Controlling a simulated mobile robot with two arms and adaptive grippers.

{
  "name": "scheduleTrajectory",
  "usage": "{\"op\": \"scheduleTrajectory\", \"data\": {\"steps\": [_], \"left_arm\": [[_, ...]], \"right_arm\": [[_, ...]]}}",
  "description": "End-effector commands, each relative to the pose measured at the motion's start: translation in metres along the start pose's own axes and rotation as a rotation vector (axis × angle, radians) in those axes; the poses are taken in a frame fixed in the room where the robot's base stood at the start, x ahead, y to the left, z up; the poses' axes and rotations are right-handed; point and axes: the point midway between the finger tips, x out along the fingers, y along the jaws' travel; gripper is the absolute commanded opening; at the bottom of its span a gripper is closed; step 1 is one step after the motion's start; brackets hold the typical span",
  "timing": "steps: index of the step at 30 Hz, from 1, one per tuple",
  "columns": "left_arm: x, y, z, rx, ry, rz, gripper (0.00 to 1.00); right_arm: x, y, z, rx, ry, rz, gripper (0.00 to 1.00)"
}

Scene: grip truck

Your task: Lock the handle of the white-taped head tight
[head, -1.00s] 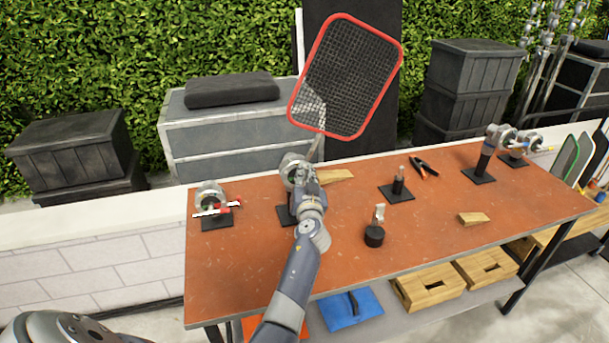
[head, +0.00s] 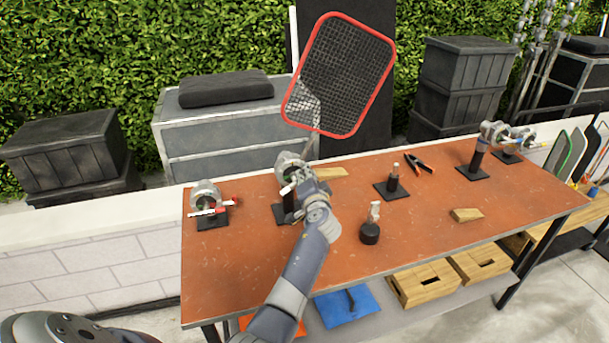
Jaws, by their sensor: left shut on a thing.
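My left gripper (head: 300,187) is shut at the near side of a grey metal clamp head (head: 289,161) on a black stand, left of the table's middle. It appears to hold that head's handle, which its fingers mostly hide. A small white patch shows beside the fingers, but I cannot make out tape for sure. A red-rimmed mesh racket (head: 340,75) rises tilted from behind this head. Another clamp head (head: 205,193) with a red and white handle (head: 213,209) stands at the table's left end. My right gripper is not in view.
The orange table (head: 240,270) has clear room at its front left. A black post (head: 393,178), a small dark cylinder (head: 370,232), a wooden wedge (head: 466,215) and pliers (head: 420,164) stand or lie to the right. More clamp heads (head: 493,132) stand at the far right.

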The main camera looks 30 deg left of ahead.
Motion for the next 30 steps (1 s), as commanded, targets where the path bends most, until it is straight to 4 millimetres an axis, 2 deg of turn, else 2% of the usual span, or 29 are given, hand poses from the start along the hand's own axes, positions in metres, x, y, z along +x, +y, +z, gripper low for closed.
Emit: {"op": "scheduleTrajectory", "data": {"steps": [6, 15, 30], "left_arm": [[0.002, 0.004, 0.000, 0.172, -0.034, 0.005, 0.00], [0.003, 0.009, 0.002, 0.329, -0.066, 0.012, 0.00], [0.004, 0.010, 0.002, 0.388, -0.078, 0.014, 0.00]], "right_arm": [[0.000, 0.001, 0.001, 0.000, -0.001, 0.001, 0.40], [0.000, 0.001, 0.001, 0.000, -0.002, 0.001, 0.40], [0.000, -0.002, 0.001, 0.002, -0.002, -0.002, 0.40]]}}
